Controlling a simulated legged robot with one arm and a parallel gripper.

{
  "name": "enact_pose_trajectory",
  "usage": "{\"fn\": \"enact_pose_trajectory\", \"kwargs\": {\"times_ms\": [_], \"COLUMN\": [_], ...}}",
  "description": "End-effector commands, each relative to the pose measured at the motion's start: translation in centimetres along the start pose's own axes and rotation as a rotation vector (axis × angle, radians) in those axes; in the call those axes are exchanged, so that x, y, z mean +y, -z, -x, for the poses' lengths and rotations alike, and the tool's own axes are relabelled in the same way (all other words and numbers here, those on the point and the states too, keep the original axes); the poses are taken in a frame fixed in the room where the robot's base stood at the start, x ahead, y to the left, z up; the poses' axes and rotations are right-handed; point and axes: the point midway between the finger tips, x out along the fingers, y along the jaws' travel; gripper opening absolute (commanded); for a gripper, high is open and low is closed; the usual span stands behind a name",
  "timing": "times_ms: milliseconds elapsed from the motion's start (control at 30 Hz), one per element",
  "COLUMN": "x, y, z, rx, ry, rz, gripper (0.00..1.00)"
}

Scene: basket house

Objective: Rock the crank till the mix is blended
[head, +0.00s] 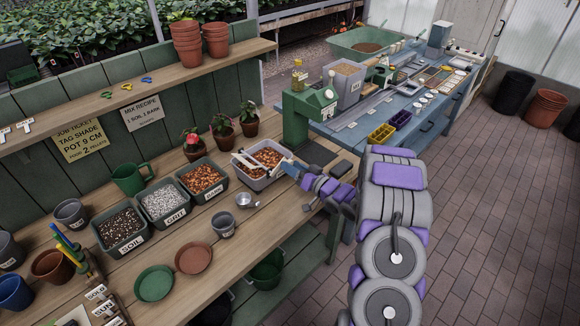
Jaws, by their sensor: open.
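A pale grey tub (271,182) of brown, chunky mix (268,157) stands on the wooden bench. A white bar (243,163) lies at its left rim; I cannot tell whether it is part of the tub. A green machine (296,122) stands behind it at the bench's right end, with a small white knob (331,74) near its top. I cannot tell for certain which part is the crank. My gripper (287,167) is open at the tub's right rim. It is too small to tell whether it touches anything.
Bins of soil (119,224), grit (163,202) and bark (201,180) stand left of the tub. A scoop (245,200) and grey pot (223,225) sit in front. Potted plants (249,125) stand behind. A blue table (420,125) holds trays at the back right.

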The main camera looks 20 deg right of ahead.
Motion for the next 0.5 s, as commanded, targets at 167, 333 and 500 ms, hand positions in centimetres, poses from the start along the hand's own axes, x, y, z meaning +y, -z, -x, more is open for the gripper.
{"fn": "enact_pose_trajectory", "kwargs": {"times_ms": [167,333,500], "x": [0.0,0.1,0.1], "y": [0.0,0.1,0.1], "z": [-1.6,-2.0,-2.0], "rx": [0.002,0.003,0.003], "ry": [0.001,0.0,0.0], "rz": [-0.001,-0.003,-0.003], "gripper": [0.56,0.56,0.56]}}
